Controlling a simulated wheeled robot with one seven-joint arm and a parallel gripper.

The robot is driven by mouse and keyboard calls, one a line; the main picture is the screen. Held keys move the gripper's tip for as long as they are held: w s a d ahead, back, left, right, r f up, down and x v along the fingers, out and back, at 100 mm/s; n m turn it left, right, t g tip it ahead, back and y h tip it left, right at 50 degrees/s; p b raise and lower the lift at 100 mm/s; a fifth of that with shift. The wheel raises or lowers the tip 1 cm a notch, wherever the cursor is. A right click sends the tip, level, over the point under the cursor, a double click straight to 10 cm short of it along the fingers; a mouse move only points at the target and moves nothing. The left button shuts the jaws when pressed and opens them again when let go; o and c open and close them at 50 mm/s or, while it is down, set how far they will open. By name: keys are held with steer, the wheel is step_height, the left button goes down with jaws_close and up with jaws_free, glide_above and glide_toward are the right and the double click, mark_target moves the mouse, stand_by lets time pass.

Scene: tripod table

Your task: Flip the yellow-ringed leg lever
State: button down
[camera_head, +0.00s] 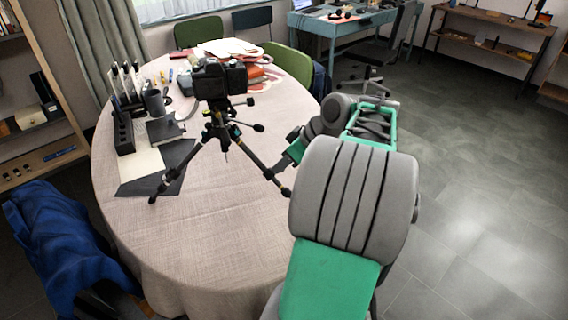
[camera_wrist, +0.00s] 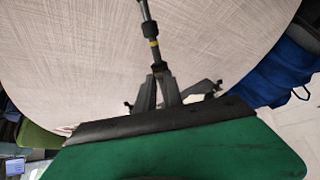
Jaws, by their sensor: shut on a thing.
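A black tripod (camera_head: 222,128) stands on the round table with its legs spread and a camera (camera_head: 220,78) on top. Its right front leg (camera_head: 262,165) reaches down toward my arm. In the wrist view a leg with a yellow ring (camera_wrist: 153,44) runs down from the top to my gripper (camera_wrist: 161,76). The fingers are closed together at the leg, just below the ring, on the yellow-ringed leg lever. The lever itself is mostly hidden by the fingers. In the head view my own arm covers most of my gripper.
The cloth-covered table (camera_head: 215,235) is bare at the front. A black organiser (camera_head: 123,130) and a dark sheet (camera_head: 150,180) lie left of the tripod. Green chairs (camera_head: 290,62) stand behind, and a blue-draped chair (camera_head: 65,235) stands at the left.

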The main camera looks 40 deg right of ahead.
steer(key=shift+w+r, duration=0.15)
steer(key=shift+r, duration=0.05)
steer(key=shift+w+r, duration=0.15)
stand_by(0.3)
steer(key=shift+w+a+r+p, duration=0.15)
steer(key=shift+w+p, duration=0.15)
steer(key=shift+p, duration=0.15)
steer(key=c, duration=2.1)
jaws_free()
steer(key=shift+o, duration=0.9)
steer(key=shift+s, duration=0.1)
steer(key=p+v, duration=0.4)
steer(key=v, duration=0.2)
